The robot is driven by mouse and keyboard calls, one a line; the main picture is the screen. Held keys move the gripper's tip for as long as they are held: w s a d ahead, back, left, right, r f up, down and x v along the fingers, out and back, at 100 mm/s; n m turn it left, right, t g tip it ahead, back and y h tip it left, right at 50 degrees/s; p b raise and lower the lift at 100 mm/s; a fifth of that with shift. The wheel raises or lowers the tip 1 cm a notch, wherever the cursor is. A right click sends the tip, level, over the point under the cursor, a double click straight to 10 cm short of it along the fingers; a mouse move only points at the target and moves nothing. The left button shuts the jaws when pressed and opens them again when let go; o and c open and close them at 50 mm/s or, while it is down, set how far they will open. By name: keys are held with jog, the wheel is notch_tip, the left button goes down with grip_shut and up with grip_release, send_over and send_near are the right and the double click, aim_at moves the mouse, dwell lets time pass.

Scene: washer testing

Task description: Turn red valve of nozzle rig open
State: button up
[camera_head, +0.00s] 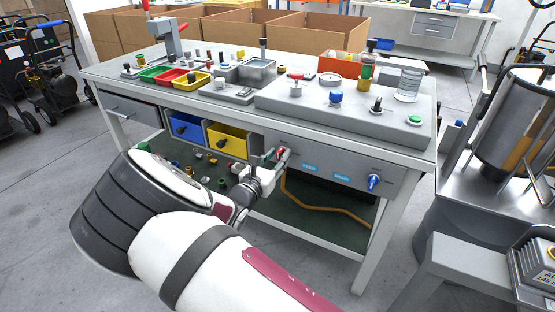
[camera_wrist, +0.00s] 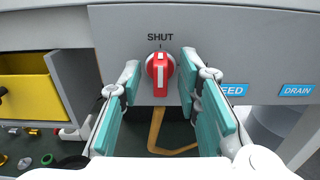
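The red valve (camera_wrist: 160,72) sits on the grey front panel (camera_head: 330,165) of the bench, under the printed word SHUT. Its handle bar stands vertical, with the long end hanging down. It shows small in the head view (camera_head: 282,152), partly hidden by my gripper. My gripper (camera_wrist: 161,82) is open, with its teal-padded fingers on the left and right of the valve. Gaps show between the fingers and the handle, so I see no contact. In the head view my gripper (camera_head: 272,160) is close in front of the panel.
Blue FEED (camera_wrist: 232,89) and DRAIN (camera_wrist: 297,90) labels lie right of the valve. A blue valve (camera_head: 373,181) is further right. A yellow drawer (camera_head: 229,141) is at left. A brown hose (camera_head: 325,208) hangs below the panel. The benchtop holds trays and fittings.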

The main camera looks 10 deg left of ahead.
jog(key=shift+w, duration=0.15)
jog(key=shift+c, duration=0.6)
grip_shut()
jog(key=shift+m, duration=0.3)
jog(key=m, duration=0.3)
jog(key=shift+d, duration=0.1)
jog(key=m, duration=0.4)
jog(key=shift+f, duration=0.15)
jog(key=m+b, duration=0.2)
jog(key=m, duration=0.3)
jog(key=shift+d+f+m, duration=0.1)
jog(key=shift+f+m, duration=0.05)
jog(key=shift+m, duration=0.15)
jog(key=m+b, duration=0.4)
jog(key=shift+m, duration=0.3)
